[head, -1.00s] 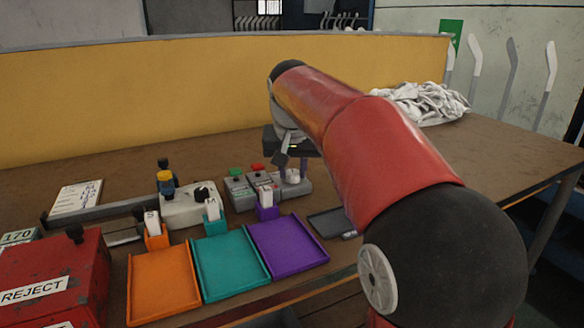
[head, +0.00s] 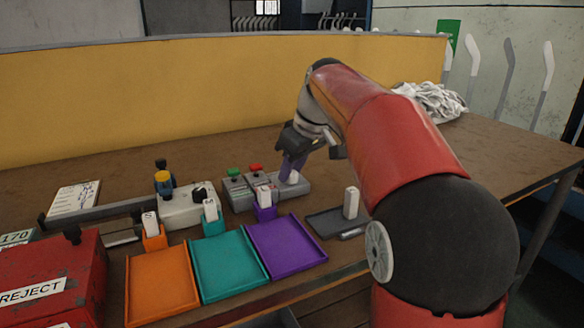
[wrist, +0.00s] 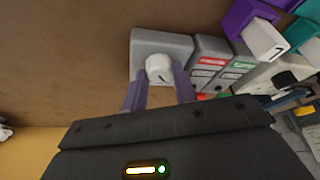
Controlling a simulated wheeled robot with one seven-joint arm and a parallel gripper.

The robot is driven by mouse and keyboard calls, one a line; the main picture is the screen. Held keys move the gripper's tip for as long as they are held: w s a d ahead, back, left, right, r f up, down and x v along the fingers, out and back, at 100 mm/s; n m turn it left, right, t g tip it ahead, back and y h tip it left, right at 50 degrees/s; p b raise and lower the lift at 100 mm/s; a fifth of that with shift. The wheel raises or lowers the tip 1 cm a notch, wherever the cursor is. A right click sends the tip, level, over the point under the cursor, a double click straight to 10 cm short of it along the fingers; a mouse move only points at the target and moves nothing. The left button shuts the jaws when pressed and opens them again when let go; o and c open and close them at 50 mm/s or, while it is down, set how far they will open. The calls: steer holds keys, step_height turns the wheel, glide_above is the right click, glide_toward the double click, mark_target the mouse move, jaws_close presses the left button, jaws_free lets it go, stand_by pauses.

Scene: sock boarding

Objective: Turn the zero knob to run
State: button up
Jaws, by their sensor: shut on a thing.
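A white round knob (wrist: 158,68) with a dark pointer line sits on a grey box (wrist: 150,41). In the head view the knob (head: 293,177) is at the right end of the row of control boxes, partly behind my fingers. My gripper (wrist: 159,80) has purple fingers, one on each side of the knob, and is shut on it. In the head view my gripper (head: 291,170) reaches down onto the box from above. Any lettering around the knob is too small or hidden to read.
Beside the knob box are boxes with a red button (head: 256,167) and a green button (head: 233,172). A white device with a black knob (head: 200,194) stands further left. Orange (head: 161,288), teal (head: 230,271) and purple (head: 288,247) trays lie in front. A white block (head: 351,202) stands at right.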

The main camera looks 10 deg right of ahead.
steer(key=shift+n, duration=0.6)
steer(key=o, duration=1)
steer(key=shift+c, duration=0.2)
steer(key=v, duration=0.7)
steer(key=shift+d+r, duration=0.25)
steer(key=shift+r, duration=0.15)
steer(key=shift+g, duration=0.3)
